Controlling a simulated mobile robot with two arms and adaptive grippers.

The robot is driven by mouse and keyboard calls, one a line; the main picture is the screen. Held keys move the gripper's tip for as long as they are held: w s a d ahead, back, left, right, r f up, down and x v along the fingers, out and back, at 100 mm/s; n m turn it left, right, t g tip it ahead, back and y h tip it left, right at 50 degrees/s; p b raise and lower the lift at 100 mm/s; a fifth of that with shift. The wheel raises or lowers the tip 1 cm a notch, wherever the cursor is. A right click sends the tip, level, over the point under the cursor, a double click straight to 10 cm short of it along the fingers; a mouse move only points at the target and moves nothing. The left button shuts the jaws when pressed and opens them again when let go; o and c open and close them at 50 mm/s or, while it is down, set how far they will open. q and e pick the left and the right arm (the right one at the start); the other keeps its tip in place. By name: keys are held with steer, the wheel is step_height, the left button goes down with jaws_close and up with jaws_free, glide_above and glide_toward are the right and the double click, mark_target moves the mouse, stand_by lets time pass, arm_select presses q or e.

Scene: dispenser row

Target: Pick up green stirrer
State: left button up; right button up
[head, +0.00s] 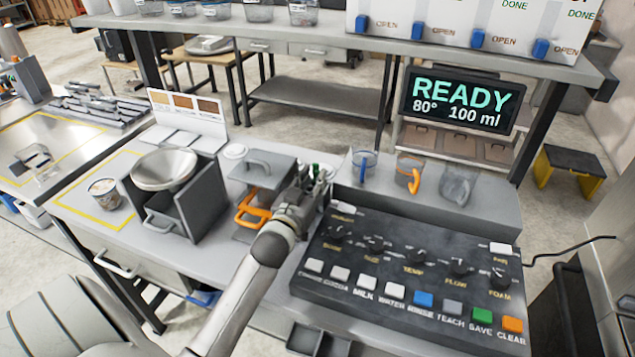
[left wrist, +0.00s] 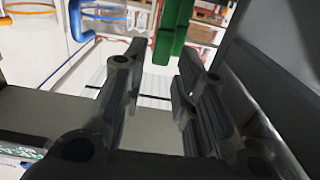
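The green stirrer (left wrist: 170,38) shows in the left wrist view at the top, just beyond my fingertips and nearer the right-hand finger. Its lower part seems to stop above the gap between the fingers; whether it touches a finger I cannot tell. In the head view only a small green tip (head: 314,168) shows beside my left gripper (head: 318,184), which hides the rest. In the left wrist view my left gripper (left wrist: 160,72) is open, its two dark fingers apart with nothing between them. My right gripper is not in view.
A dark button panel (head: 400,262) stands right of my left arm. An orange-handled grey box (head: 262,170) and an open grey bin (head: 190,212) stand to the left. Cups, one with an orange handle (head: 409,172), stand behind the panel. A shelf (head: 330,38) spans above.

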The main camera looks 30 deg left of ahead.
arm_select(q)
steer(key=shift+x, duration=1.2)
steer(key=shift+f, duration=0.1)
steer(key=c, duration=0.5)
